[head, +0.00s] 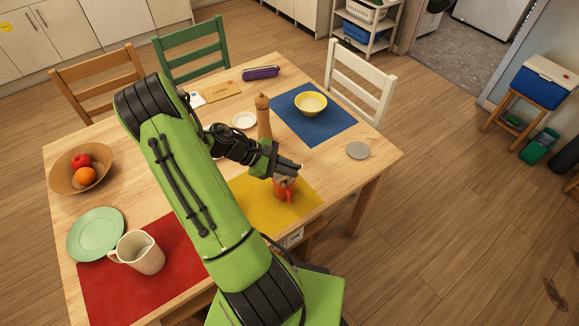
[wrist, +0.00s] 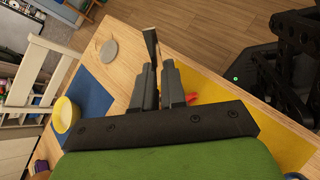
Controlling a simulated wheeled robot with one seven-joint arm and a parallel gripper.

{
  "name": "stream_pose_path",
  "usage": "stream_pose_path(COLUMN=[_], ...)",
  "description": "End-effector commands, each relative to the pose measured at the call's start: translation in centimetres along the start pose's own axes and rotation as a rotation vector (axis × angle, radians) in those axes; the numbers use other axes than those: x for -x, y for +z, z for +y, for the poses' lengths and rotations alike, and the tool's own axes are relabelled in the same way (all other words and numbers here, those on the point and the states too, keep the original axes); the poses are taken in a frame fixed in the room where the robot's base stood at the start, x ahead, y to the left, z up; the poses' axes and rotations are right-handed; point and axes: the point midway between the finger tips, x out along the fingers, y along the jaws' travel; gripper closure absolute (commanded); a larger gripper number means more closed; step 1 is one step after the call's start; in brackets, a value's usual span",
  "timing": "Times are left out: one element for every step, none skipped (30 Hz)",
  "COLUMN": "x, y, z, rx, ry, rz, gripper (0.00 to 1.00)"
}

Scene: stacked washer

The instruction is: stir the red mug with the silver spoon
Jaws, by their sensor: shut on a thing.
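The red mug (head: 284,190) stands on the yellow placemat near the table's front edge in the head view. My gripper (head: 287,168) is right above the mug's mouth and hides most of its rim. In the wrist view my gripper (wrist: 159,84) is closed on the silver spoon (wrist: 151,42), whose thin handle sticks out past the fingertips. A small red bit of the mug (wrist: 192,97) shows beside the fingers. The spoon's bowl is hidden, so I cannot tell how deep it sits in the mug.
A yellow bowl (head: 310,103) stands on the blue placemat (head: 337,127). A wooden pepper mill (head: 264,118) and a white saucer (head: 244,121) stand behind my gripper. A cream pitcher (head: 140,252), green plate (head: 95,234) and fruit bowl (head: 64,179) are at the left. A grey coaster (head: 357,150) lies right.

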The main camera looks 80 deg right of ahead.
Motion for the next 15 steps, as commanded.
stream_pose_path(x=[-0.3, -0.4, -0.5, -0.7, -0.8, -0.9, -1.0, -1.1, -1.2, -1.4, -1.5, -1.6, -1.7, -1.8, -2.0], y=[-0.6, -0.9, -1.2, -1.5, -1.7, -2.1, -2.3, -2.6, -2.9, -3.2, -3.5, -3.8, -4.1, -4.3, -4.6], z=[0.0, 0.0, 0.0, -0.1, -0.1, 0.0, 0.0, 0.0, 0.0, 0.0, 0.0, 0.0, 0.0, 0.0, -0.1], rx=[-0.001, -0.001, -0.001, 0.000, 0.000, 0.000, -0.001, -0.001, 0.000, 0.000, 0.000, 0.000, 0.000, 0.000, 0.000], ry=[0.001, 0.001, 0.001, 0.000, 0.001, 0.001, 0.001, 0.001, 0.001, 0.001, 0.001, 0.001, 0.001, 0.001, 0.000], rz=[0.000, 0.000, 0.000, -0.001, -0.001, -0.001, 0.000, 0.000, -0.001, -0.001, 0.000, 0.000, 0.000, 0.000, 0.000], gripper=[1.00, 1.00, 1.00, 1.00, 1.00, 1.00, 1.00, 1.00, 1.00, 1.00, 1.00, 1.00, 1.00, 1.00, 1.00])
